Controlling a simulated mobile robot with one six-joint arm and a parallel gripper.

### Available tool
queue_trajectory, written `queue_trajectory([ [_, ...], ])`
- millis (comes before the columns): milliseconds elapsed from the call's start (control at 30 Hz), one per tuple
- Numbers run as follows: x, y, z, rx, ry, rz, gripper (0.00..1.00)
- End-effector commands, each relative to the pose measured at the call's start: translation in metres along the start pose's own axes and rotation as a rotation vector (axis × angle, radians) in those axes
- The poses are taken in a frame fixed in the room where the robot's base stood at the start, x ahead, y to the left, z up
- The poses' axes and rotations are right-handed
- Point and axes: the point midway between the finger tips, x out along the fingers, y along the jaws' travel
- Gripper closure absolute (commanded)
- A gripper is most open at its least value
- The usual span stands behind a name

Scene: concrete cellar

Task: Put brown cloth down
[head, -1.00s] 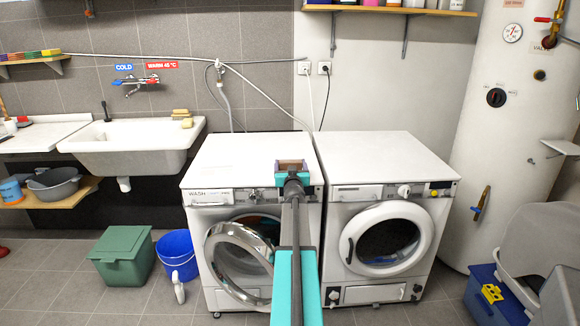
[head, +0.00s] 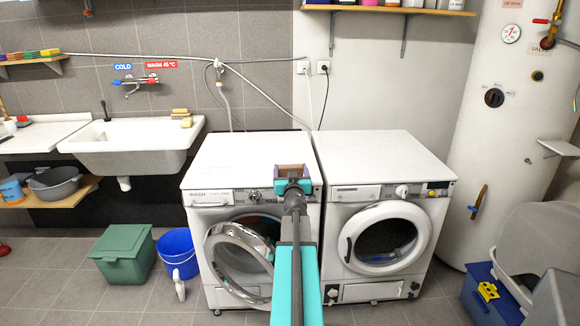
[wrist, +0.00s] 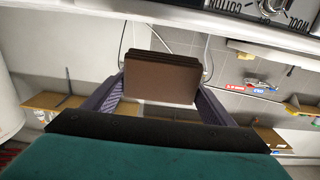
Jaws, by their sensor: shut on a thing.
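The brown cloth (wrist: 162,78) is a folded, flat stack of several layers in the wrist view, upright between the two fingers. My gripper (wrist: 160,92) is shut on it. In the head view my gripper (head: 293,184) is over the front edge of the left washing machine's top, with the cloth (head: 291,170) showing brown at its end. I cannot tell whether the cloth touches the machine top.
The left washer (head: 245,160) has its round door (head: 238,262) open. A closed front-loader (head: 385,160) stands to its right. Both white tops are otherwise bare. A sink (head: 130,145), green bin (head: 122,258) and blue bucket (head: 178,252) are at left; a blue box (head: 488,300) is at right.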

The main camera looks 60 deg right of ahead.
Motion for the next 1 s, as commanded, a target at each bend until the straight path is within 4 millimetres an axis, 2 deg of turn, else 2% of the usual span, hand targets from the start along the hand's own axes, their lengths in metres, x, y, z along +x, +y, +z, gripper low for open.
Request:
queue_trajectory([
  [33, -0.011, 0.0, -0.002, 0.0, 0.0, 0.0, 0.47],
  [200, -0.032, 0.0, -0.004, 0.0, 0.0, 0.0, 0.47],
  [500, -0.062, 0.0, -0.006, -0.001, 0.0, 0.0, 0.47],
  [700, -0.072, 0.0, -0.007, 0.0, 0.0, 0.0, 0.47],
  [1000, -0.074, 0.0, -0.007, 0.0, 0.0, 0.0, 0.47],
])
